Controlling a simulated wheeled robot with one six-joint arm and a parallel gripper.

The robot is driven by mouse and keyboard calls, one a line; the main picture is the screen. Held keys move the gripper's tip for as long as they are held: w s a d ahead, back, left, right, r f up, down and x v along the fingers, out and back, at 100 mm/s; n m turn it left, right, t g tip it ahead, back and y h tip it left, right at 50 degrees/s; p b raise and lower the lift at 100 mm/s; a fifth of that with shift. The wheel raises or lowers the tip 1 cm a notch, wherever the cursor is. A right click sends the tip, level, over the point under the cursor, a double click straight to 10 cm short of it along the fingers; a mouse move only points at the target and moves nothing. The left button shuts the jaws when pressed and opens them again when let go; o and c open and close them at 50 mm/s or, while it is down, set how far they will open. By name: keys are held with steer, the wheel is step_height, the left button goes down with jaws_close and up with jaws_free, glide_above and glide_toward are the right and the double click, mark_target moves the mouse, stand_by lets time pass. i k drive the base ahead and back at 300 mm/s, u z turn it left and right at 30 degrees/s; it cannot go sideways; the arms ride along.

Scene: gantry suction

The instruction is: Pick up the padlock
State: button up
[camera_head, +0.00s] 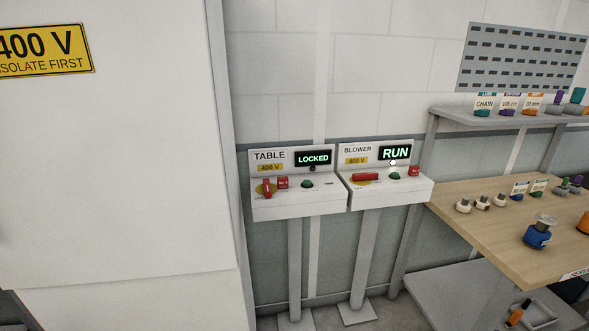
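No padlock can be made out with certainty. On the TABLE control box (298,205) a small red block (282,182) with pale lettering sits just right of a red upright switch handle (267,188). A similar red block (414,170) is at the right end of the BLOWER control box (390,194), apart from its red level handle (366,177). Either block could be a padlock; they are too small to tell. The TABLE display reads LOCKED and the BLOWER display reads RUN. My gripper is not in view.
A large white cabinet (120,170) fills the left side. At right a wooden bench (480,225) holds a blue item with a grey top (538,235) and several small parts. A grey shelf (460,116) is above it. Two posts carry the boxes.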

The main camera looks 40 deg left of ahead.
mark_target(282, 182)
steer(key=u, duration=0.5)
steer(key=i, duration=1.35)
steer(key=u, duration=0.95)
